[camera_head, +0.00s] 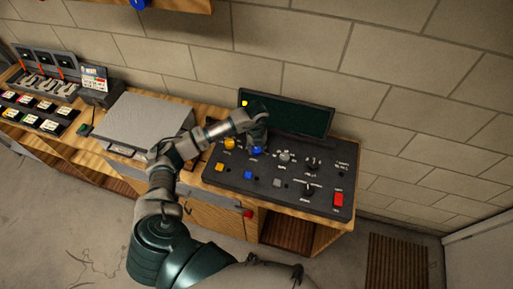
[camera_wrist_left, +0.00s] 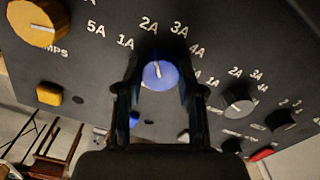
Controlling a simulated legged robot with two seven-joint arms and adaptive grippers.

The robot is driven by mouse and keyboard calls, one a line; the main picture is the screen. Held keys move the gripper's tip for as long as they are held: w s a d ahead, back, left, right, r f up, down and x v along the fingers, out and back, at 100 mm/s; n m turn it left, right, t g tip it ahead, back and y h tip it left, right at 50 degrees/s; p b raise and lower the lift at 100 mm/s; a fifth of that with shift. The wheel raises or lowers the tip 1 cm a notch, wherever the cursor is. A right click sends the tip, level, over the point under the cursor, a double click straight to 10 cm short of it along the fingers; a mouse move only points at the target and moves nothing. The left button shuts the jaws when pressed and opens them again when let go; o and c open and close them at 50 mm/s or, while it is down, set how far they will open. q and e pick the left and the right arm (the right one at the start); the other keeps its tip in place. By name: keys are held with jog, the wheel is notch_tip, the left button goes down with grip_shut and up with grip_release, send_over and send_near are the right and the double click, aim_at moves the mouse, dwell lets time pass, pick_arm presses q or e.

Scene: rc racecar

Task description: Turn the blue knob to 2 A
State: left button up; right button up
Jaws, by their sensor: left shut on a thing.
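The blue knob (camera_wrist_left: 160,75) sits on the dark control panel (camera_wrist_left: 75,75) between the two fingers of my left gripper (camera_wrist_left: 160,88). The fingers are closed on its sides. Its short white mark points up, roughly toward the "2A" label (camera_wrist_left: 148,24); "1A", "3A" and "4A" show around it. In the head view, my left gripper (camera_head: 257,144) reaches down from above to the blue knob (camera_head: 257,150), hiding part of it. My right gripper is not identifiable in these views.
A yellow knob (camera_wrist_left: 38,22) lies left of the blue one, a grey knob (camera_wrist_left: 238,100) right. Yellow (camera_head: 219,167), blue (camera_head: 249,177) and red (camera_head: 338,199) buttons sit nearer the front. A dark green screen (camera_head: 290,114) stands behind the panel. A grey box (camera_head: 145,122) is at left.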

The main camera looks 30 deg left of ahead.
aim_at(256, 148)
pick_arm(q)
jog(key=shift+w+a+r, duration=0.1)
jog(key=shift+w+r, duration=0.15)
jog(key=shift+r, duration=0.05)
jog(key=o, duration=1.1)
jog(key=shift+o, duration=0.2)
jog(key=shift+f, duration=0.2)
jog(key=shift+s, duration=0.1)
notch_tip(256, 148, up, 12)
jog(key=shift+a+f, duration=0.1)
jog(key=shift+f, duration=0.05)
